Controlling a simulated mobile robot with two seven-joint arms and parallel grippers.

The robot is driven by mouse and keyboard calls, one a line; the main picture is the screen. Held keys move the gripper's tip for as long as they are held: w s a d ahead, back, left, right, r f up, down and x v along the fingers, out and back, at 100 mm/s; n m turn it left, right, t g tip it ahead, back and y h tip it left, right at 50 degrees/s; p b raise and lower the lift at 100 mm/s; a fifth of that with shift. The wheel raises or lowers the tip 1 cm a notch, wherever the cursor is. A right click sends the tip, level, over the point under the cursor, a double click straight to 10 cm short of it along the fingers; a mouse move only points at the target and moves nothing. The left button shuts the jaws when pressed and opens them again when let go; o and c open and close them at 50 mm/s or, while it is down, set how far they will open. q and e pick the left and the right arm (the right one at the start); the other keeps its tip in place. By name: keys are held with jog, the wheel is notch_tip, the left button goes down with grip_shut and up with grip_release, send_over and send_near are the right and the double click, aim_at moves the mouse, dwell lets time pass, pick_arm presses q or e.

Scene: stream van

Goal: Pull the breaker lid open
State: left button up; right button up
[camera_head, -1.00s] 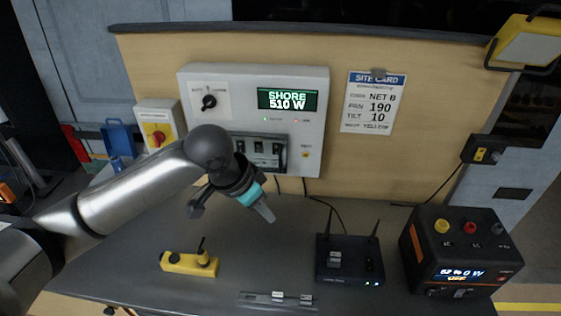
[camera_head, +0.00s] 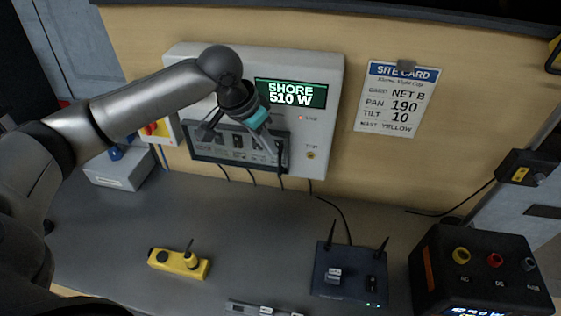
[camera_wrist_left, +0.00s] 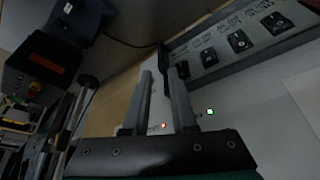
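The breaker lid (camera_head: 205,156) is a grey framed cover over a row of dark switches on the white panel (camera_head: 322,75). It looks closed. A dark upright handle (camera_head: 281,153) is at its right end. My left gripper (camera_head: 268,148) reaches down in front of the lid, fingertips close to the handle. In the left wrist view, my gripper's two grey fingers (camera_wrist_left: 166,82) are apart, with a dark piece, perhaps the handle, near their tips. Contact cannot be told. The switches (camera_wrist_left: 240,40) show at upper right there. My right gripper is not in view.
A yellow box with a small lever (camera_head: 180,263), a black router with antennas (camera_head: 350,275) and a black power unit (camera_head: 480,268) stand on the grey bench (camera_head: 110,230). A site card (camera_head: 397,98) hangs right of the panel. Cables hang below the panel.

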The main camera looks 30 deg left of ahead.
aim_at(280, 172)
pick_arm(q)
jog(key=x, duration=1)
jog(key=shift+w+f, duration=0.1)
jog(key=shift+f, duration=0.15)
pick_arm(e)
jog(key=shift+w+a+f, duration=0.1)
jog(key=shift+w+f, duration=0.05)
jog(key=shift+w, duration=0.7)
pick_arm(q)
jog(key=shift+c, duration=0.4)
jog(key=shift+c, duration=1.4)
grip_shut()
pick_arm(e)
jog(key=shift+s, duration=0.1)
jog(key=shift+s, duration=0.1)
